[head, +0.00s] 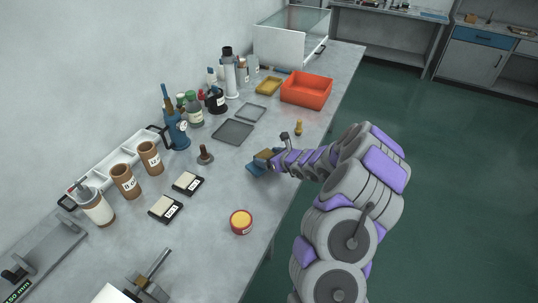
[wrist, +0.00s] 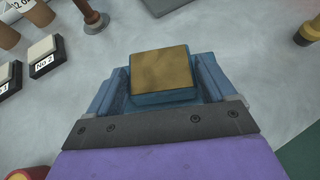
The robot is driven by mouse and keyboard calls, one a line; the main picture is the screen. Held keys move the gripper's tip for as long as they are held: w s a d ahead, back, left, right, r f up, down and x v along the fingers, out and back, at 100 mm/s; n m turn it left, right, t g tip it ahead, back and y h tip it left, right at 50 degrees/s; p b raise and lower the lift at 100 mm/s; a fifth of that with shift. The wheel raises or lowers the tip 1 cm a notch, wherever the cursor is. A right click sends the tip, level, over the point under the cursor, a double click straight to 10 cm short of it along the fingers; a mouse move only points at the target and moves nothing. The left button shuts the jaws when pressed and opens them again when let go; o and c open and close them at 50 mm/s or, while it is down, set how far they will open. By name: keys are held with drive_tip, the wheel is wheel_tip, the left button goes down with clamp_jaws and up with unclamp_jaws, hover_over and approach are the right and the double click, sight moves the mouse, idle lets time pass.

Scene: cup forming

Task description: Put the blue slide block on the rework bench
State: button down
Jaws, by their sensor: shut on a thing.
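The blue slide block (wrist: 160,97) has a worn tan top and sits between the fingers of my gripper (wrist: 158,78) in the wrist view. My gripper is shut on it. In the head view my gripper (head: 260,163) is over the right part of the long grey bench, and the block's tan top (head: 264,155) shows there. I cannot tell whether the block touches the bench top. Other benches stand at the back, one with a blue drawer (head: 482,38). No label shows which one is the rework bench.
The grey bench (head: 215,250) holds two black-and-cream blocks (head: 188,183), a round yellow-topped tin (head: 241,222), a dark stamp (head: 205,154), grey trays (head: 233,131), an orange bin (head: 306,90) and a small brass piece (head: 299,128). Green floor (head: 450,180) lies open to the right.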

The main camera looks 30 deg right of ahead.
wheel_tip(320, 180, down, 3)
drive_tip(key=shift+w+r+b, duration=0.1)
drive_tip(key=shift+b, duration=0.3)
unclamp_jaws()
